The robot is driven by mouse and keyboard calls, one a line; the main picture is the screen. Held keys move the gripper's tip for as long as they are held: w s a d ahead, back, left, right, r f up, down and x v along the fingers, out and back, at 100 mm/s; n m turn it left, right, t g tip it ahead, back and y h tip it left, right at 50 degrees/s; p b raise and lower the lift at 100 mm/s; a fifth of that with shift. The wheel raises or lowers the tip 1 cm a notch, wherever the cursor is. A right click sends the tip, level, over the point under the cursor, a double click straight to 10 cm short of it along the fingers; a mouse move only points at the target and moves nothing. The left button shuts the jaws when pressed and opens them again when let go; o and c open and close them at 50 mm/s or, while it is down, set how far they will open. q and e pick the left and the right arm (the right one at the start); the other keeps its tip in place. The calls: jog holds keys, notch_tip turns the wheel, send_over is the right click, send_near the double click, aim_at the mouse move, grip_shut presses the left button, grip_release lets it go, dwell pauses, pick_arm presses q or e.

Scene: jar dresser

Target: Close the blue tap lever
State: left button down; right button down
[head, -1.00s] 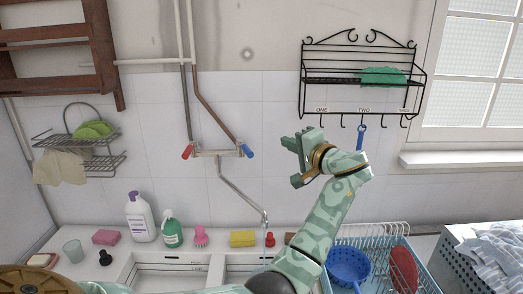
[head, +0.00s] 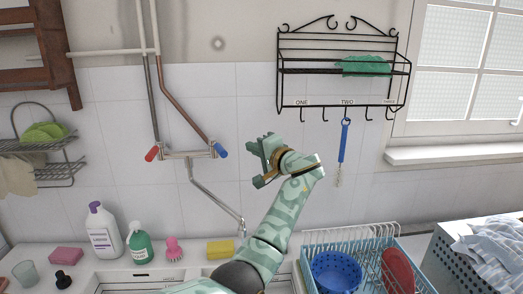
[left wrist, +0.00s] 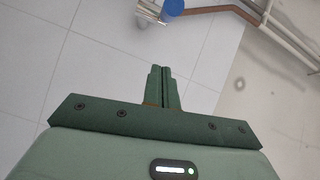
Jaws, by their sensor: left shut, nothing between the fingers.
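The tap is on the tiled wall, with a blue lever (head: 220,150) at its right end and a red lever (head: 152,154) at its left end. A bent metal spout (head: 213,196) hangs from the tap body (head: 188,154). My left gripper (head: 256,143) is to the right of the blue lever, apart from it, with its fingers shut and empty. In the left wrist view the blue lever (left wrist: 173,7) is at the top edge, partly cut off, beyond the shut fingertips (left wrist: 162,72). My right gripper is not in view.
A black wire rack (head: 345,70) with hooks and a hanging blue brush (head: 343,145) is to the right. Copper and grey pipes (head: 180,105) rise above the tap. Bottles (head: 103,230), a yellow sponge (head: 220,249) and a blue dish rack (head: 345,245) are below.

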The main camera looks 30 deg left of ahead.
aim_at(221, 154)
pick_arm(q)
jog(key=s+a+m+t+p, duration=0.1)
jog(key=s+a+p, duration=0.1)
jog(key=p, duration=0.1)
jog(key=s+a+m+t+h+p, duration=0.1)
jog(key=a+p, duration=0.1)
jog(key=p, duration=0.1)
jog(key=s+a+m+t+p, duration=0.1)
jog(key=s+a+t+p, duration=0.1)
jog(key=a+p, duration=0.1)
jog(key=shift+s+f+h, duration=0.35)
jog(key=shift+h, duration=0.05)
jog(key=shift+s+a+f, duration=0.15)
jog(key=shift+s+f, duration=0.05)
jog(key=shift+w, duration=0.1)
